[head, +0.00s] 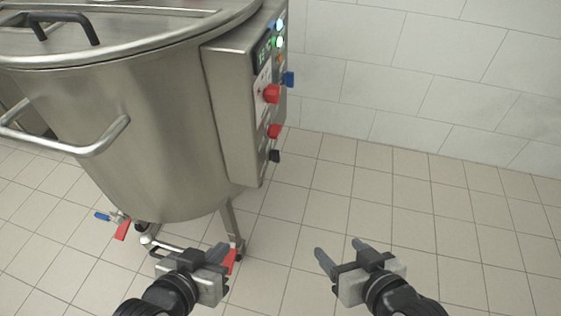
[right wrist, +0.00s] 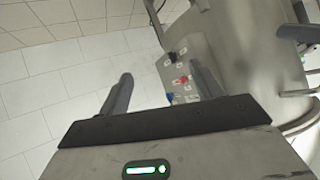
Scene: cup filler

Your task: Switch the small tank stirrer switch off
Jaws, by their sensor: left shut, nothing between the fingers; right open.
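The small tank (head: 150,120) is a steel vessel at the upper left in the head view. Its control box (head: 228,115) is on its right side and carries a lit display, lamps, red knobs (head: 271,94), a blue knob (head: 288,79) and a black knob (head: 274,156). I cannot tell which one is the stirrer switch. In the right wrist view the panel (right wrist: 185,65) shows between and beyond the fingers. My left gripper (head: 219,253) is shut and empty, low in front of the tank. My right gripper (head: 340,254) is open and empty, below and right of the control box, touching nothing.
Valves with a blue handle (head: 102,216) and red handles (head: 122,230) sit under the tank. A curved steel handle (head: 100,145) sticks out from the tank's side. The tiled floor (head: 420,200) on the right is clear up to the white tiled wall (head: 430,75).

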